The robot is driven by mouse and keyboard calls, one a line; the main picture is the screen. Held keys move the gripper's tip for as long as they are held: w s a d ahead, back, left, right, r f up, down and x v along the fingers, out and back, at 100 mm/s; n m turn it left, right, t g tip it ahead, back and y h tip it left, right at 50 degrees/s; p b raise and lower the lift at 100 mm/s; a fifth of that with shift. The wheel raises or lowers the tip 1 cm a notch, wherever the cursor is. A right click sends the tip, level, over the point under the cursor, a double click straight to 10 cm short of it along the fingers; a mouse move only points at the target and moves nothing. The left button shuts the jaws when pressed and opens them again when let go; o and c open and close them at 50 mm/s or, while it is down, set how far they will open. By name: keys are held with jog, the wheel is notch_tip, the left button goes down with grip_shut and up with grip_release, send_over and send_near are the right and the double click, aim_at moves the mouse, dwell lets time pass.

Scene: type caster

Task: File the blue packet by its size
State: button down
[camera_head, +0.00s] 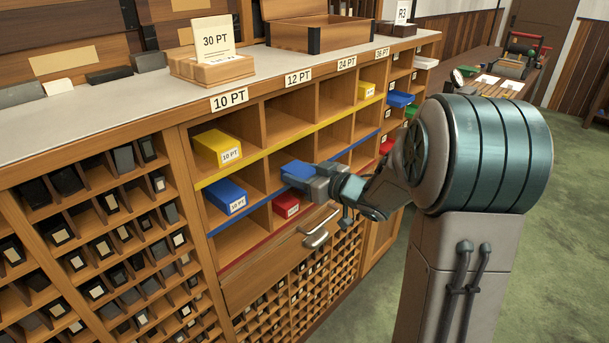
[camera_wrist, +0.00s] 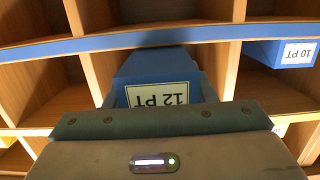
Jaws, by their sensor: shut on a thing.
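The blue packet (camera_head: 297,170) is in my gripper (camera_head: 318,182) at the mouth of the blue-strip row, in the 12 PT column. In the wrist view the blue packet (camera_wrist: 150,65) shows an upside-down "12 PT" label. My gripper is shut on it; the fingers (camera_wrist: 160,92) are mostly hidden. How far the packet reaches into the compartment, and whether it touches the shelf, I cannot tell. The rack (camera_head: 262,222) has column signs 10 PT (camera_head: 229,99), 12 PT (camera_head: 298,76), 24 PT (camera_head: 346,62) and 36 PT (camera_head: 382,52).
Another blue packet (camera_head: 226,196), labelled 10 PT (camera_wrist: 285,53), sits in the left neighbouring compartment. A yellow packet (camera_head: 217,147) is above it. A red packet (camera_head: 286,204) lies below my gripper. A drawer handle (camera_head: 320,232) sticks out below.

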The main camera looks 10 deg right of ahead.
aim_at(288, 165)
jog(key=shift+r+x, duration=0.2)
jog(key=shift+x, duration=1.05)
jog(key=shift+r+x, duration=0.25)
jog(key=shift+x, duration=1)
jog(key=shift+r+x, duration=0.2)
jog(key=shift+x, duration=1.05)
jog(key=c, duration=0.6)
grip_release()
jog(key=shift+w, duration=0.1)
jog(key=shift+o, duration=0.2)
jog(key=shift+f, duration=0.15)
jog(key=p+v, duration=0.1)
jog(key=v, duration=1.2)
jog(key=shift+s, duration=0.35)
jog(key=shift+d, duration=0.15)
